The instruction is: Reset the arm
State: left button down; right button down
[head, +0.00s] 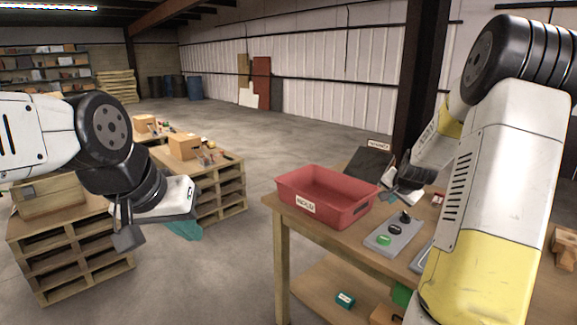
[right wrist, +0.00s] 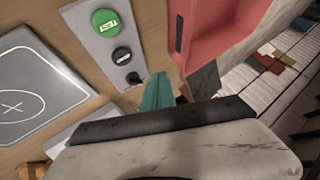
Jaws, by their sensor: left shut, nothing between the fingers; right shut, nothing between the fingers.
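My left gripper (head: 185,231) hangs at the left in the head view, in front of the pallets and clear of the table. Its teal fingers are shut and empty. My right gripper (head: 387,199) is over the table, just right of the red bin and behind the button panel. Its teal fingers also show in the right wrist view (right wrist: 157,92), shut with nothing between them, close to the panel's dark knob end. Whether they touch anything is unclear. My right arm fills the right side of the head view.
The red bin (head: 348,216) stands on the wooden table (head: 305,228). The grey panel (head: 386,248) has a green TEST button and dark controls. A grey plate with a cross (right wrist: 20,100) lies beside it. Stacked pallets (head: 75,262) stand at left; open floor lies between.

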jog(key=s+a+r+n+y, duration=0.1)
jog(key=s+a+r+n, duration=0.2)
jog(key=s+a+r, duration=0.4)
jog(key=s+a+r+n+y, duration=0.1)
jog(key=s+a+r+n, duration=0.1)
jog(key=s+a, duration=0.3)
jog(key=s+a+r+n+g+y, duration=0.1)
jog(key=s+a, duration=0.4)
jog(key=s, duration=0.7)
jog(key=s+a+r+n+g, duration=0.1)
jog(key=s+a+r+n, duration=0.2)
jog(key=s+a, duration=0.3)
jog(key=s+n, duration=0.1)
jog(key=s, duration=0.2)
jog(key=shift+r+n+y, duration=0.35)
jog(key=shift+n+y, duration=0.05)
jog(key=shift+d, duration=0.1)
